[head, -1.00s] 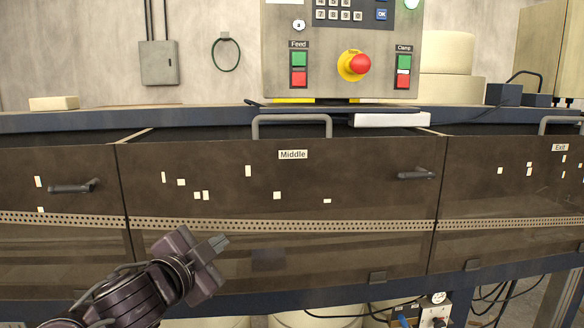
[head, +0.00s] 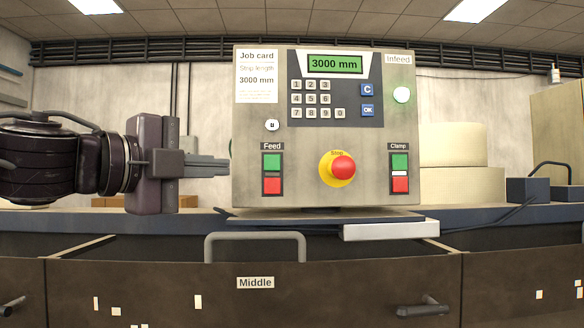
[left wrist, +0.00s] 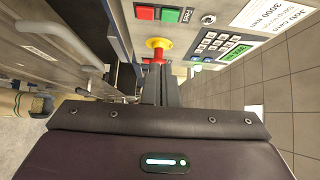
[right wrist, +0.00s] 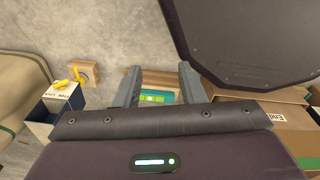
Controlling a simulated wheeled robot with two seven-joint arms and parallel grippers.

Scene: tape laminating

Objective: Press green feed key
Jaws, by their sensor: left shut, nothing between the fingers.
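In the left wrist view the green Feed key (left wrist: 167,15) shows near the top, beside the red one (left wrist: 145,13). My left gripper (head: 226,167) is shut and empty, pointing right, a little left of the Feed keys in the head view. I cannot tell its exact distance from the panel. My right gripper (right wrist: 158,82) is open and shows only in the right wrist view.
A red stop button (head: 343,167) on a yellow base and the Clamp keys (head: 399,173) are right of the Feed keys. The display (head: 335,64) reads 3000 mm. A drawer-like Middle cover with a grey handle (head: 254,236) lies below. Boxes (right wrist: 270,120) are near my right gripper.

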